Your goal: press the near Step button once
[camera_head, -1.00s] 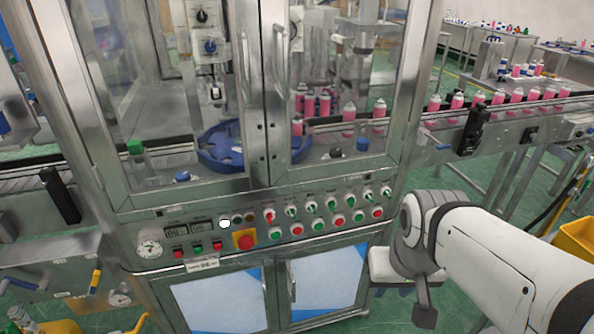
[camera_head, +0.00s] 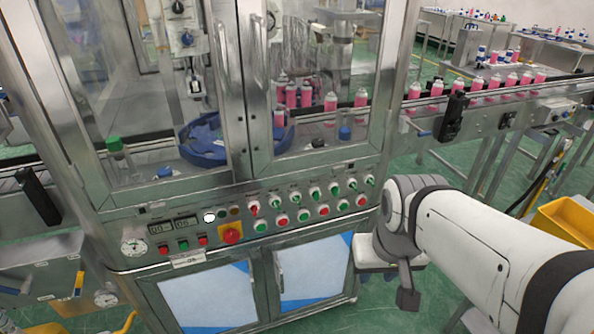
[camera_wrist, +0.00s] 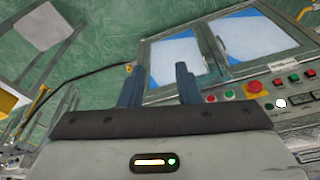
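The control panel (camera_head: 188,243) runs across the front of the crimping machine. It carries a lower row of red and green push buttons, such as a green one (camera_head: 260,226) and a red one (camera_head: 362,201), below a row of lever switches. The labels are too small to read, so I cannot tell which button is Step. In the wrist view, my gripper (camera_wrist: 156,67) has its two dark fingers apart with nothing between them. It is in front of the cabinet, with a red button (camera_wrist: 211,98) and a green button (camera_wrist: 229,94) right of the fingers.
A red emergency stop (camera_head: 231,233) on a yellow plate sits left of the buttons. Cabinet doors (camera_head: 208,298) are below the panel. A conveyor (camera_head: 490,108) with pink cans extends right. A yellow bin (camera_head: 565,222) stands at the right. Green floor is open beside the machine.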

